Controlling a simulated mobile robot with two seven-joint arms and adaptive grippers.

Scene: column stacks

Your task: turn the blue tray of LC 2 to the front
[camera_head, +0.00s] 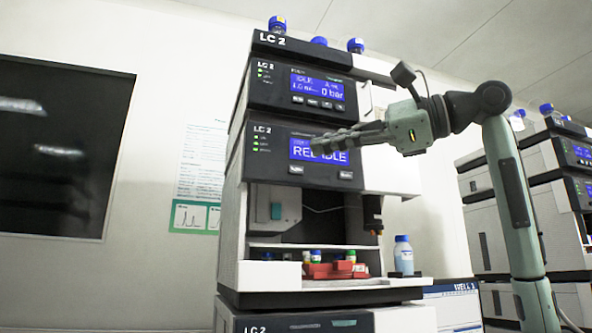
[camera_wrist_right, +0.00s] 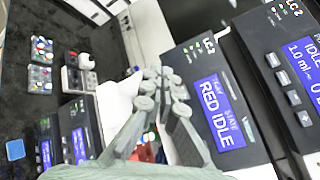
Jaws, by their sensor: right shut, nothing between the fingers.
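The LC 2 stack (camera_head: 240,215) stands in the middle of the head view. The display (camera_head: 330,150) on its second module reads "RED IDLE", partly covered by my fingers; it also shows in the wrist view (camera_wrist_right: 218,112). Two small buttons (camera_head: 297,170) sit below it. A red tray (camera_head: 328,271) with several vials is at the front of the open compartment under this panel. No blue tray is visible inside. My right gripper (camera_head: 318,147) is shut and empty in front of the display; I cannot tell whether it touches. My left gripper is out of view.
A bottle with a blue cap (camera_head: 403,256) stands at the compartment's right. Blue-capped bottles (camera_head: 277,24) stand on top of the stack. Another instrument stack (camera_head: 545,165) is at the right. The space left of LC 2 is open up to the wall.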

